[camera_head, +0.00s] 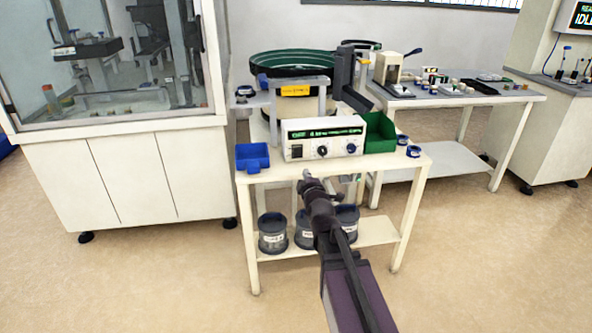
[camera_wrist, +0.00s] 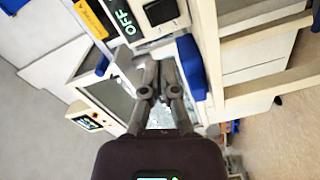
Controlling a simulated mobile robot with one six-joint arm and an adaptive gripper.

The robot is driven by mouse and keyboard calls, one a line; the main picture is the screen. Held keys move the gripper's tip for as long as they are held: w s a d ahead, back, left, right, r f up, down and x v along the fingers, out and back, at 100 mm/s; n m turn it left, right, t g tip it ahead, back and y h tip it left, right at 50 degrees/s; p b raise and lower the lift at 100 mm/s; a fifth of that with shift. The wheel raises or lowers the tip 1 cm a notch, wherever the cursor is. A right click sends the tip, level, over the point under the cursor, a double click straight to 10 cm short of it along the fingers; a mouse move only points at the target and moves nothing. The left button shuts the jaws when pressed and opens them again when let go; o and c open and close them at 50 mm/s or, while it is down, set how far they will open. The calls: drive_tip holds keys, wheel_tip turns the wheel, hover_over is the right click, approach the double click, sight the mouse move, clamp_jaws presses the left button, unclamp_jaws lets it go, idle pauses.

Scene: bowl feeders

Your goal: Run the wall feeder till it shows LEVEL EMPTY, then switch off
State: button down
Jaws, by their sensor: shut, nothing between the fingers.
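The feeder (camera_head: 293,64), with a round dark green bowl, stands on a cream table. Its white control box (camera_head: 322,150) faces front, with a small green display (camera_head: 298,135) and dark knobs; the display text is too small to read here. In the wrist view a dark display (camera_wrist: 122,18) reads OFF in green, and a dark control (camera_wrist: 160,11) sits beside it. My gripper (camera_head: 306,176) is in front of and below the box, apart from it. In the wrist view my gripper (camera_wrist: 163,62) has its fingers together, with nothing between them.
A blue bin (camera_head: 252,158) stands left of the box and a green bin (camera_head: 379,132) right of it. Several grey tubs (camera_head: 272,238) stand on the lower shelf. A glass-fronted cabinet (camera_head: 118,150) is at left. Another table (camera_head: 445,100) is at right.

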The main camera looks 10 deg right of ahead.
wheel_tip(320, 180, down, 6)
drive_tip(key=n+t+b, duration=0.3)
drive_tip(key=t+b, duration=0.1)
drive_tip(key=b, duration=0.7)
drive_tip(key=shift+d+r+n+t, duration=0.1)
drive_tip(key=shift+r+n+t, duration=0.05)
drive_tip(key=shift+n+t, duration=0.2)
drive_tip(key=shift+w+r, duration=0.1)
drive_tip(key=shift+r, duration=0.05)
